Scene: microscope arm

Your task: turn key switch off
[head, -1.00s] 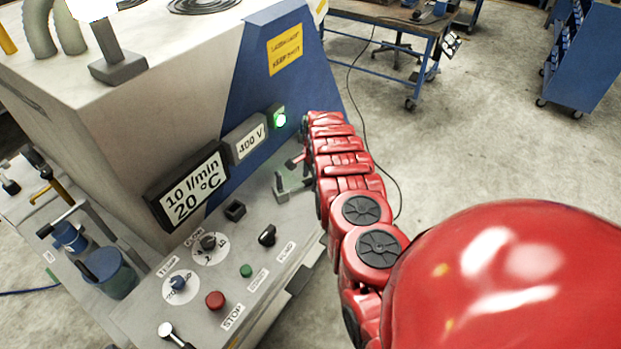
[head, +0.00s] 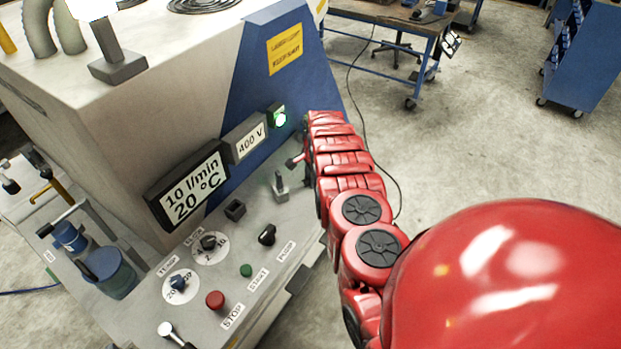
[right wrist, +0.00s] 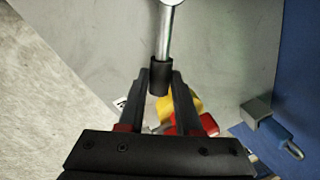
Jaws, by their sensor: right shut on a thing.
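I cannot tell for certain which part is the key switch. In the right wrist view my right gripper (right wrist: 161,78) has its fingers closed in on the black sleeve of a metal rod (right wrist: 164,40). A yellow and red part (right wrist: 172,104) shows between and behind the fingers. In the head view my red right arm reaches the panel's far right end, and its fingertips are hidden. A grey block with a short upright post (head: 280,188) stands just left of the arm. A small red-tipped part (head: 294,161) shows beside the arm. My left gripper is not in view.
The control panel carries a black knob (head: 267,235), a green button (head: 246,270), a red stop button (head: 215,299) and two dials. A green lamp (head: 280,119) is lit. A workbench (head: 370,20) and blue cart (head: 583,55) stand behind.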

